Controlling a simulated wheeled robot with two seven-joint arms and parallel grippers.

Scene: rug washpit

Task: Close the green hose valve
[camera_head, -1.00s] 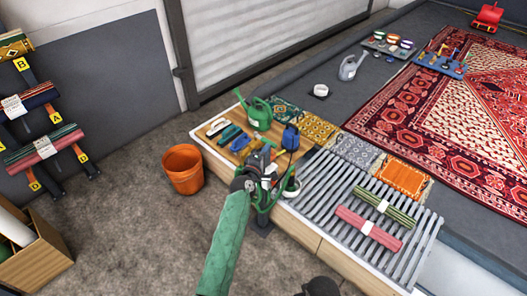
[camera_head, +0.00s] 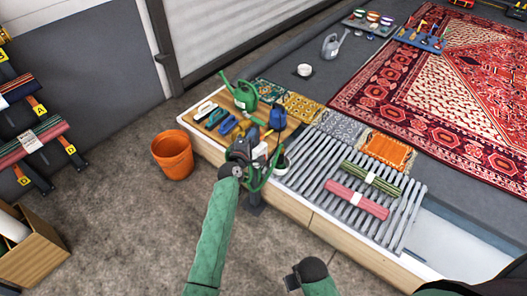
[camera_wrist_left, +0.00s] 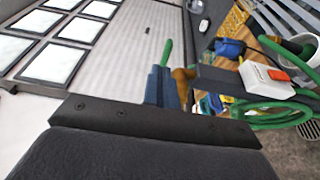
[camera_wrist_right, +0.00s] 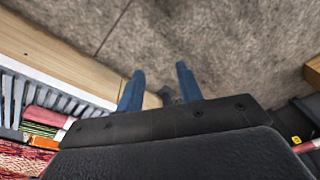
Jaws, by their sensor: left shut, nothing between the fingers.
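My left gripper (camera_head: 250,148) is at the hose stand beside the wooden bench, its arm partly covering the stand. In the left wrist view its blue fingers (camera_wrist_left: 164,88) are together and hold nothing. A brass fitting (camera_wrist_left: 183,82) shows right beside them; I cannot tell if they touch. A green upright piece (camera_wrist_left: 167,52), perhaps the valve lever, shows just beyond the fingertips. The green hose (camera_wrist_left: 275,112) hangs in loops at the right; it also shows in the head view (camera_head: 256,178). My right gripper (camera_wrist_right: 160,85) is open and empty, over the floor.
A white box with a red switch (camera_wrist_left: 266,78) sits close to the left fingers. An orange bucket (camera_head: 172,157) stands on the floor. The bench carries a green watering can (camera_head: 240,93), brushes and a slatted rack (camera_head: 325,185) with rolled rugs.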

